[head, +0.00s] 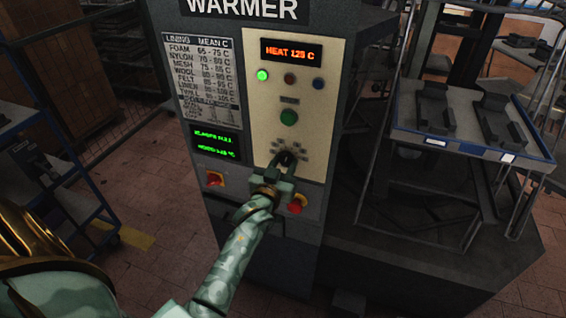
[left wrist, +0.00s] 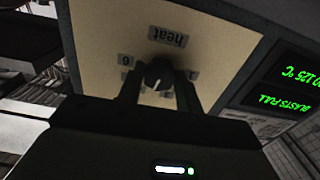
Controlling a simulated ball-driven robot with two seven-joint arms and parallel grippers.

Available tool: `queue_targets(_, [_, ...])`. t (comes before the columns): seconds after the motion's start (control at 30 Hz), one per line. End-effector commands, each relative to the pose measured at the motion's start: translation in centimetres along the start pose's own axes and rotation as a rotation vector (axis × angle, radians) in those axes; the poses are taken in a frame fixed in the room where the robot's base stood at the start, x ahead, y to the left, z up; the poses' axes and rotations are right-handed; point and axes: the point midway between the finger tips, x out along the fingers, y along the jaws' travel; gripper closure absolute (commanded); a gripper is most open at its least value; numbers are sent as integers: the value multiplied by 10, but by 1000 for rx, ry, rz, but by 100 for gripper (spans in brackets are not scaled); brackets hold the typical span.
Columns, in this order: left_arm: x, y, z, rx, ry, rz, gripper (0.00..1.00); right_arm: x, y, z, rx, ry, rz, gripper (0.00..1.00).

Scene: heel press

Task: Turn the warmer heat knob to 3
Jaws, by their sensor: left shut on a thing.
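The warmer (head: 300,120) is a tall grey cabinet with a cream control panel. Its black heat knob (head: 286,158) sits low on the panel, ringed by small labels. My left gripper (head: 285,165) is shut on the knob, and its fingers hide part of the dial. In the left wrist view the knob (left wrist: 158,73) shows between the two fingertips, under an upside-down "heat" label (left wrist: 168,37). Some of the dial numbers are covered, and I cannot tell which one the knob points to. The orange display (head: 290,53) reads HEAT 129 C. My right gripper is not in view.
A green button (head: 289,117) is above the knob. A green text screen (head: 216,143) is left of the panel. A blue-edged tray (head: 462,142) stands at the right.

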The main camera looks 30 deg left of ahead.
Motion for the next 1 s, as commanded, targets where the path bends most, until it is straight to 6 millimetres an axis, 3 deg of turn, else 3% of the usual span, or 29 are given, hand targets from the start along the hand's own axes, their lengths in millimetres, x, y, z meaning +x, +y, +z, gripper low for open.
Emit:
queue_targets(0.5, [0,1,-3,-369,-2,0,88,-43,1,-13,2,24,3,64])
queue_targets(1.0, [0,1,1,-518,-3,-1,88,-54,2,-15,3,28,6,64])
